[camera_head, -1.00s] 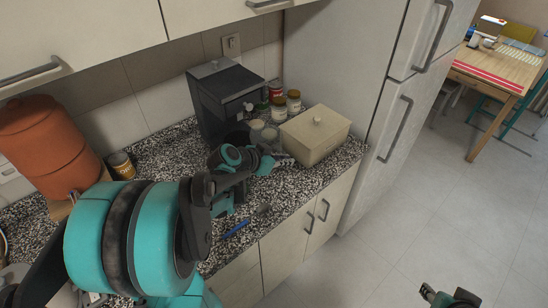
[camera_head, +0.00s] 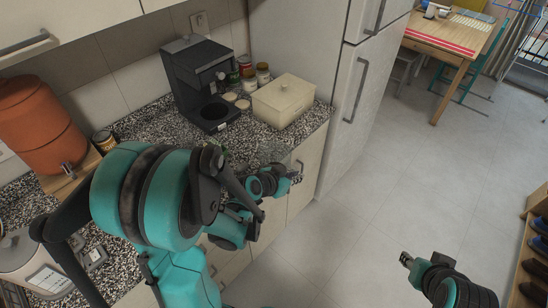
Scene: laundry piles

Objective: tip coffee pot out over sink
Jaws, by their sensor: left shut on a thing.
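The black coffee maker (camera_head: 196,62) stands on the counter against the tiled wall, and its round plate (camera_head: 214,113) is bare. A faint see-through glass shape, apparently the coffee pot (camera_head: 272,153), shows just above my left gripper (camera_head: 294,178), near the counter's front edge. The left gripper is shut on it; the arm hides much of the grip, and I cannot tell the pot's tilt or contents. My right gripper (camera_head: 405,259) hangs empty over the floor at the lower right; its jaw opening is unclear. No sink is in view.
A cream lidded box (camera_head: 283,101) and several jars (camera_head: 262,73) stand right of the coffee maker. A terracotta dispenser (camera_head: 40,122) and a can (camera_head: 103,140) are on the left. A white cooker (camera_head: 35,265) sits lower left. The fridge (camera_head: 300,60) is beyond the counter; the floor is clear.

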